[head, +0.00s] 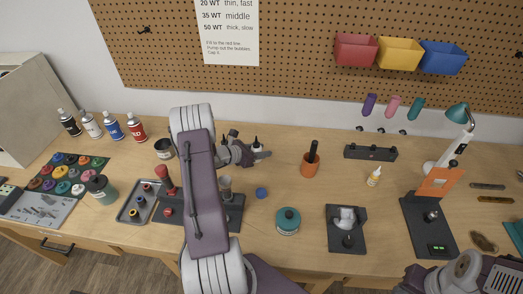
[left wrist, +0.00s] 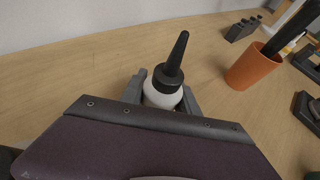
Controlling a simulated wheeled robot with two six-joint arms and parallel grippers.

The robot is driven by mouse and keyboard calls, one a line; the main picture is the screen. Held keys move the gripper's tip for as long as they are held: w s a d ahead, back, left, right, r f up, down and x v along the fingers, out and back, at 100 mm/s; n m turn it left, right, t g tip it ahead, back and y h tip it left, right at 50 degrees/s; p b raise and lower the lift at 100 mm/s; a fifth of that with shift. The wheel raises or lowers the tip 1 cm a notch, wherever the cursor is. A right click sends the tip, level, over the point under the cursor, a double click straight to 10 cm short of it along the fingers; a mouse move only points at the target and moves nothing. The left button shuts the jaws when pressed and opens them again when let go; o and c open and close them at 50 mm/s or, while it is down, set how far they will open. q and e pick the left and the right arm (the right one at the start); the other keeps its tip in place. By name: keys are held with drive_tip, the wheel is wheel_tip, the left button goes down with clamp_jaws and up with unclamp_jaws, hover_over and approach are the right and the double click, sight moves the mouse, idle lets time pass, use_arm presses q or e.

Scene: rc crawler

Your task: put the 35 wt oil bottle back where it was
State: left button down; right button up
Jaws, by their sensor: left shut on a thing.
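My left gripper (head: 260,154) is shut on a small white bottle with a black cone-shaped cap. The bottle (left wrist: 160,96) shows upright between the fingers in the left wrist view, over or on the wooden table. Its black cap (left wrist: 174,58) points up. No label can be read, so I cannot tell its weight grade. In the head view the bottle (head: 256,145) is mostly hidden by the gripper. Dark tips (head: 232,134) show behind the gripper; what they belong to is partly hidden. Of my right arm, only part shows at the lower right; its gripper is out of view.
An orange cup (head: 309,168) holding a dark tool stands right of the gripper. My left arm hides some of the table. Table between gripper and cup is clear.

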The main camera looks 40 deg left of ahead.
use_arm(q)
drive_tip(key=shift+r, duration=0.1)
drive_tip(key=shift+s+d+f+b, duration=0.1)
drive_tip(key=shift+f+b, duration=0.15)
drive_tip(key=shift+b, duration=0.1)
drive_tip(key=c, duration=0.9)
unclamp_jaws()
drive_tip(key=shift+r, duration=0.1)
drive_tip(key=shift+s+r+p, duration=0.1)
drive_tip(key=shift+r+p, duration=0.25)
drive_tip(key=shift+p, duration=0.05)
drive_tip(key=v, duration=1.1)
drive_tip(key=shift+s+r+b, duration=0.15)
drive_tip(key=shift+s+b, duration=0.2)
drive_tip(key=shift+b, duration=0.05)
